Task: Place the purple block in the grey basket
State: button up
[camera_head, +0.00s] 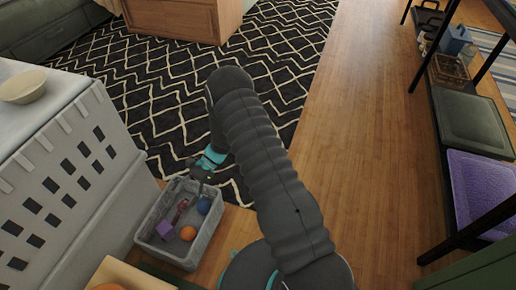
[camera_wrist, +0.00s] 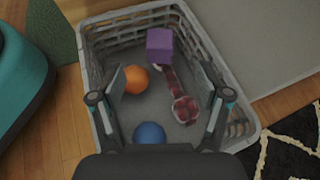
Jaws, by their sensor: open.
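The grey basket (camera_head: 142,231) stands on the wood floor beside the rug; in the wrist view its wall (camera_wrist: 93,50) frames the scene. The purple block (camera_wrist: 160,46) is inside the basket, near one end wall and by the narrow end of a reddish utensil-like object; it also shows in the head view (camera_head: 165,229). My gripper (camera_head: 203,177) is above the basket's far end, pointing down. In the wrist view my gripper (camera_wrist: 163,80) has its fingers wide apart with nothing held between them. The block is beyond the fingertips, apart from them.
The basket also holds an orange ball (camera_wrist: 135,79), a blue ball (camera_wrist: 149,133) and the reddish object (camera_wrist: 183,105). A grey-white perforated unit (camera_head: 65,185) with a bowl (camera_head: 22,87) stands close on the left. Wood floor (camera_head: 345,130) is clear to the right.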

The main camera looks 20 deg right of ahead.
jog(key=s+d+r+n+t+h, duration=0.1)
jog(key=s+d+r+n+h, duration=0.15)
jog(key=r, duration=0.65)
jog(key=s+d+r+n+t+h, duration=0.15)
jog(key=d+r, duration=0.25)
jog(key=r, duration=0.6)
jog(key=s+d+r+n+t+h, duration=0.1)
jog(key=d+r+n+h, duration=0.15)
jog(key=r, duration=0.65)
jog(key=s+d+r+n+t+h, duration=0.2)
jog(key=s+d+r+t, duration=0.2)
jog(key=s+d+r, duration=0.2)
jog(key=s+d+r+n+t+h, duration=0.3)
jog(key=s+d+r, duration=0.3)
jog(key=s, duration=0.5)
jog(key=shift+r+t, duration=0.55)
jog(key=shift+r, duration=0.4)
jog(key=shift+s, duration=0.1)
